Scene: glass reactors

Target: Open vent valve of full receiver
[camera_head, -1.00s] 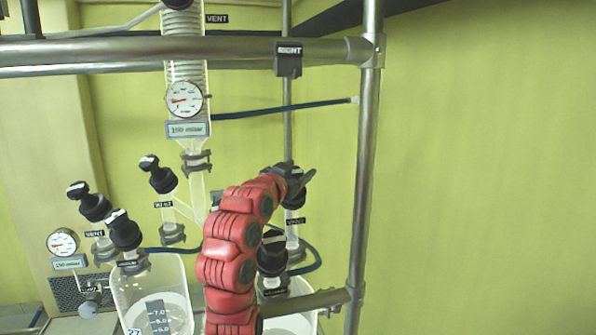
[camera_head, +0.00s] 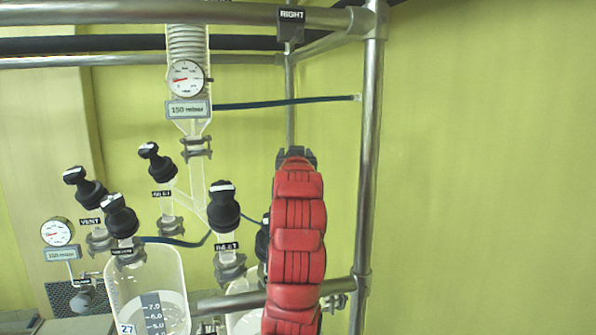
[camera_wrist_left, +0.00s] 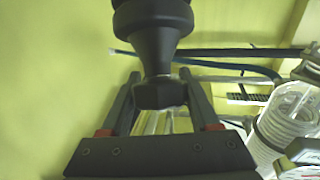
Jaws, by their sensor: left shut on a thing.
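My left arm rises from the bottom in the head view, and its gripper (camera_head: 297,157) is at the top, right of the condenser column. In the left wrist view its fingers (camera_wrist_left: 158,85) are shut on the handle of a black valve knob (camera_wrist_left: 153,35). My arm hides that knob in the head view. My right gripper is not in view.
A steel upright (camera_head: 367,150) stands just right of my arm, with rails crossing above and below. The condenser with its round gauge (camera_head: 186,78) is left. A black-knobbed valve (camera_head: 223,205) stands close left of my arm. Open wall lies at right.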

